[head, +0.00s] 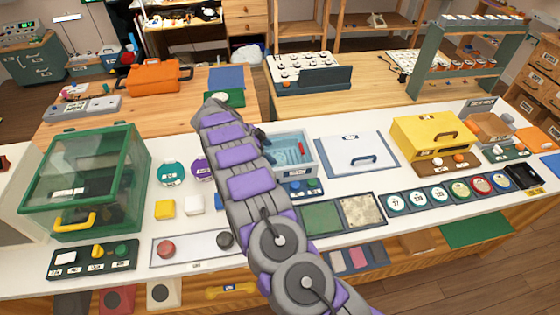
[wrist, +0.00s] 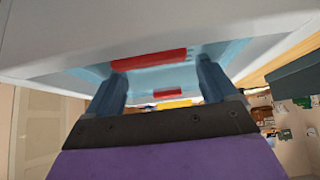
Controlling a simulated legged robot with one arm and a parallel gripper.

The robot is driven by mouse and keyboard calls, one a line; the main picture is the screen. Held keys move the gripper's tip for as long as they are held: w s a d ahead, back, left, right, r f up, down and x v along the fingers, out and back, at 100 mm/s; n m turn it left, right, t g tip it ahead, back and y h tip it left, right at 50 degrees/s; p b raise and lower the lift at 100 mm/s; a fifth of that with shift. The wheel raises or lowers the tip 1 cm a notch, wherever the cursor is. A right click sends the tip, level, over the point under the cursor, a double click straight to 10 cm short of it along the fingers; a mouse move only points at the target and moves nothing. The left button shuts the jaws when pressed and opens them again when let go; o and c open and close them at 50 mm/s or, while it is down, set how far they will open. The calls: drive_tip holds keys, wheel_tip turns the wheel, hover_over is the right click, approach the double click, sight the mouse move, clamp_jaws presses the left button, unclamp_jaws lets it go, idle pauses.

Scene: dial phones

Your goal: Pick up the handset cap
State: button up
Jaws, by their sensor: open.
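My gripper (wrist: 160,78) shows in the wrist view with its two blue fingers apart and nothing visibly held between them. A red bar (wrist: 148,60) lies beyond the fingertips against a pale blue surface, and a smaller red piece (wrist: 167,92) shows between the fingers. In the head view, a light blue open bin (head: 310,158) stands just right of my arm, with a red piece (head: 301,148) inside. My arm hides the bin's left part and most of the gripper. I cannot tell which thing is the handset cap.
A green glass-sided box (head: 130,175) stands left on the white counter. A white lidded box (head: 352,155) and a yellow box (head: 432,128) stand right of the bin. A row of round dials (head: 440,193) lies at the front right. An orange case (head: 155,80) is on the wooden table behind.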

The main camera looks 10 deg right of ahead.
sight(279, 157)
drive_tip(key=b+x, duration=0.2)
drive_tip(key=x, duration=0.2)
drive_tip(key=shift+d+f, duration=0.15)
drive_tip(key=shift+d, duration=0.25)
drive_tip(key=c, duration=1.1)
